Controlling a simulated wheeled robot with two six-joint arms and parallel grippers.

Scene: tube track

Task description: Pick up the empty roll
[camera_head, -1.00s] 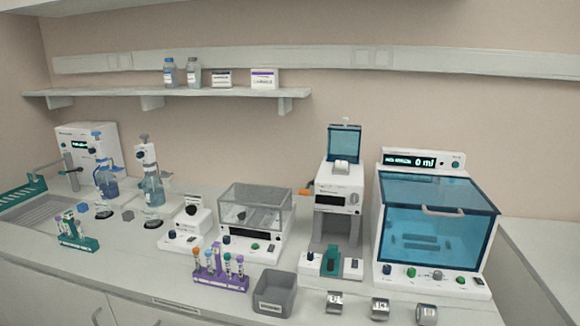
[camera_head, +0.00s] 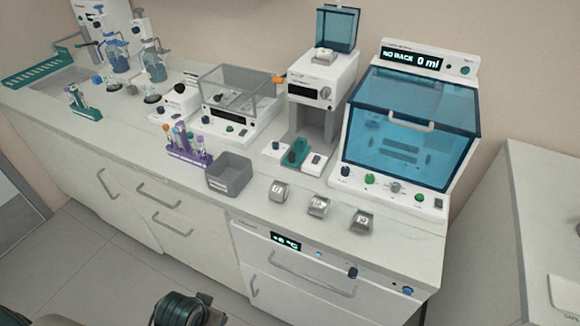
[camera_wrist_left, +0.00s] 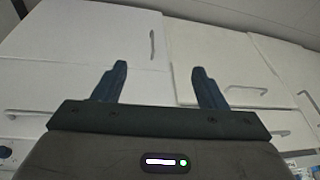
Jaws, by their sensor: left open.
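A small whitish roll (camera_head: 325,55) sits in the top of the white label printer (camera_head: 322,75), under its raised blue lid (camera_head: 337,28). I cannot tell from here whether it is empty. Three grey rolls stand in a row near the front edge of the bench: a left one (camera_head: 279,191), a middle one (camera_head: 318,206) and a right one (camera_head: 363,220). My left gripper (camera_wrist_left: 160,82) is open and empty in the left wrist view, with white cabinet fronts beyond its fingers. It is far from the rolls. My right gripper is not in view.
A grey open bin (camera_head: 229,174) and a purple tube rack (camera_head: 188,147) stand left of the grey rolls. A blue-windowed cabinet (camera_head: 412,120) stands right of the printer. The floor (camera_head: 75,250) before the bench is clear.

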